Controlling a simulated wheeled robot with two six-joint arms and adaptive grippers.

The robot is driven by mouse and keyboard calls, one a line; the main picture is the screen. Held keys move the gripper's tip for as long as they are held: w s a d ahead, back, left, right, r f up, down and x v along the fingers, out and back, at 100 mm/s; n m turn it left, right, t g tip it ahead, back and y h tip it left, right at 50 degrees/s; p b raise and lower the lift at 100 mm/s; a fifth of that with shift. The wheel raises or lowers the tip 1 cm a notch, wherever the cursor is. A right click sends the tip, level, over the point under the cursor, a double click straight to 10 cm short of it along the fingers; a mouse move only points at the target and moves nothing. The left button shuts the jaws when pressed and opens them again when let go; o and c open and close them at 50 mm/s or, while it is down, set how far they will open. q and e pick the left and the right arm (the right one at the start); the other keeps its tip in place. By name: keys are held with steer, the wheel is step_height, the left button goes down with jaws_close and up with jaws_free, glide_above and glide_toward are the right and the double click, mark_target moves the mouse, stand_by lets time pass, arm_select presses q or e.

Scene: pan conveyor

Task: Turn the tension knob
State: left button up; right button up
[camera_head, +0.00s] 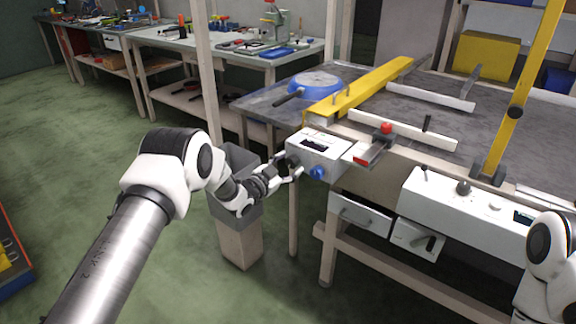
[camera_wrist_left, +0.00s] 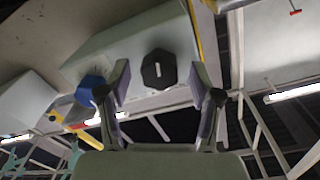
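A white control box (camera_head: 322,146) with a dark display stands at the table's near left corner. A blue knob (camera_head: 318,172) sits on its front; it also shows left of the fingers in the left wrist view (camera_wrist_left: 92,88). A black faceted knob (camera_wrist_left: 158,70) with a pale mark is between my left fingertips in the left wrist view. I cannot tell from a label which is the tension knob. My left gripper (camera_head: 290,172) is open at the box front, a finger on either side of the black knob with visible gaps. My right gripper is out of view.
A blue pan (camera_head: 314,86) lies on the table behind the box, beside a yellow rail (camera_head: 370,86). A red-topped part (camera_head: 385,128) is right of the box. Another white control panel (camera_head: 455,212) is on the table front at right. A grey bin (camera_head: 238,165) stands close by my left gripper.

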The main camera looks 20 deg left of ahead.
arm_select(q)
steer(key=v, duration=1.2)
